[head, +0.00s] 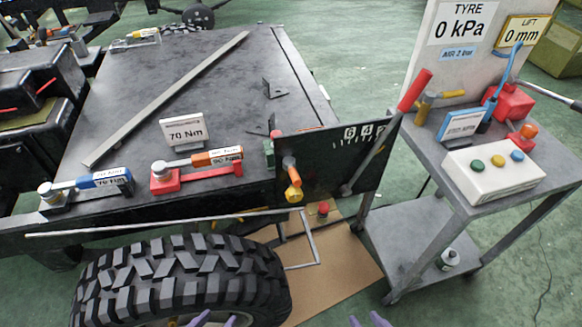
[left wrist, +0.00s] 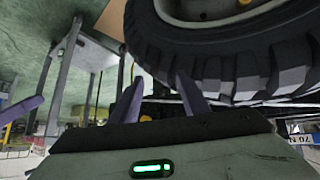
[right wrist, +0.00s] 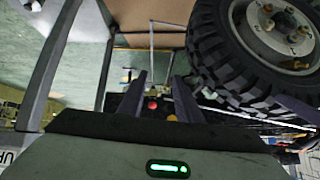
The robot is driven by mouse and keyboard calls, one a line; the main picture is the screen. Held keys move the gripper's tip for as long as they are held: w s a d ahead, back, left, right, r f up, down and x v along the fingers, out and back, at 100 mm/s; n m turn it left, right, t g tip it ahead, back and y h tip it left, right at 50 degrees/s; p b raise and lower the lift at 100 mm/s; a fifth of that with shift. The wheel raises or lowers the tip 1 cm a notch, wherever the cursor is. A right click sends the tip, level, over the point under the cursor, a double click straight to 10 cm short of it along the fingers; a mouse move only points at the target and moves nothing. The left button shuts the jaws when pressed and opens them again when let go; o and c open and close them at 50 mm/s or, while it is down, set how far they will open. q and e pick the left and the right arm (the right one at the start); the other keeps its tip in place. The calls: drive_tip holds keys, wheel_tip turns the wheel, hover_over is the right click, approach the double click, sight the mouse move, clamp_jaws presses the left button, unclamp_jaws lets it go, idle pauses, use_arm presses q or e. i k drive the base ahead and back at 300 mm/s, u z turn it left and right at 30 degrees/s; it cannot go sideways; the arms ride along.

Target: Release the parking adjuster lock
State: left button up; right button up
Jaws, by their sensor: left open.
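A black plate (head: 330,165) with a white numbered scale stands upright at the table's right corner. An orange-handled part with a yellow end (head: 292,180) is at its left side. A long grey lever with a red grip (head: 414,90) slants across its right side. I cannot tell which part is the parking adjuster lock. A red knob (head: 323,208) sits below the plate and also shows in the right wrist view (right wrist: 152,103). My left gripper (head: 214,320) is open and empty in front of the tyre. My right gripper (head: 367,321) is open and empty, right of the tyre.
A large tyre (head: 180,283) fills the lower left, with a thin bent metal rod (head: 150,226) above it. Two torque wrenches, blue (head: 105,178) and orange (head: 217,157), lie on the table edge. A grey cart (head: 425,140) with a button box (head: 492,175) stands right.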

sight(289, 162)
drive_tip(key=u, duration=0.05)
drive_tip(key=k, duration=0.75)
drive_tip(key=u, duration=0.9)
drive_tip(key=i, duration=0.5)
